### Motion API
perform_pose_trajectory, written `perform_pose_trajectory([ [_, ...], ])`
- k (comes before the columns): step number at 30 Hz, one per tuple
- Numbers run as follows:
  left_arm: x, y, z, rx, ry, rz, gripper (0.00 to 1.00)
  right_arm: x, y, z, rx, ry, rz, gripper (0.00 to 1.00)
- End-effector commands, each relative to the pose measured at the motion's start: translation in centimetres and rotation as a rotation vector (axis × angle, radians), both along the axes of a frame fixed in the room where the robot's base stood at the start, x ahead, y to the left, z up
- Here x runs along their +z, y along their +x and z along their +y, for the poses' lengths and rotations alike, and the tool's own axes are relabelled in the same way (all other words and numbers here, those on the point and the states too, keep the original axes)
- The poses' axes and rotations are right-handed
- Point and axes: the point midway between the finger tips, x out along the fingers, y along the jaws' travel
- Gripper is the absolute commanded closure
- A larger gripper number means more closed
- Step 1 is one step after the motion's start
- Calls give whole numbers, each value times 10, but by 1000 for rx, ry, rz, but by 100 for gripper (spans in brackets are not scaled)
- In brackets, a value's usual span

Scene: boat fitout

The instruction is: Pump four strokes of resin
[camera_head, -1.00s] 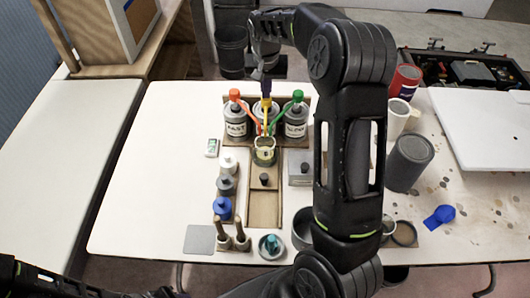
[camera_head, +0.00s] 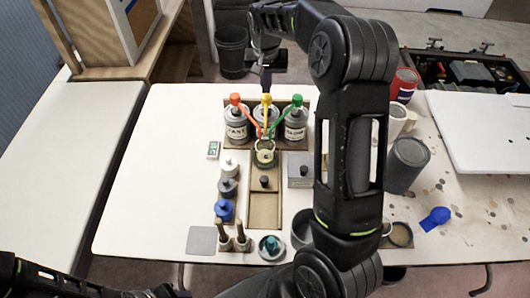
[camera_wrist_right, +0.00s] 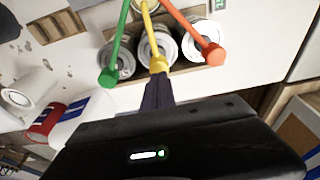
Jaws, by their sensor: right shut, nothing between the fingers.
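Three pump bottles stand in a row at the back of a wooden holder: orange-topped (camera_head: 237,124), yellow-topped (camera_head: 264,116) and green-topped (camera_head: 294,124). Their coloured spouts run down toward a small cup (camera_head: 264,158) in front. My right gripper (camera_head: 266,86) is shut and empty, pointing down just above the yellow pump head (camera_head: 266,99). In the right wrist view its dark fingers (camera_wrist_right: 158,88) reach the yellow head (camera_wrist_right: 158,65); I cannot tell if they touch. My left gripper is out of view; only part of the left arm shows at the lower left.
A grey box (camera_head: 300,170) sits right of the cup. Small bottles, including a blue-capped one (camera_head: 224,210), line the left side. A grey can (camera_head: 407,165) and a blue item (camera_head: 436,218) are right of my right arm. The table's left part is clear.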

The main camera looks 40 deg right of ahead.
Motion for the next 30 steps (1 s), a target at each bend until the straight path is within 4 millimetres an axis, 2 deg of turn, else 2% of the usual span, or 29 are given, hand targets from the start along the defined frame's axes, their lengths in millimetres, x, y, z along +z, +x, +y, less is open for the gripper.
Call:
perform_pose_trajectory([
  [17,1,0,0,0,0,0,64,1,0,0,0,-1,-1,100],
  [27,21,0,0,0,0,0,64,29,0,0,-1,0,-1,100],
  [30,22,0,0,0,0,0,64,31,0,0,-1,0,-1,100],
])
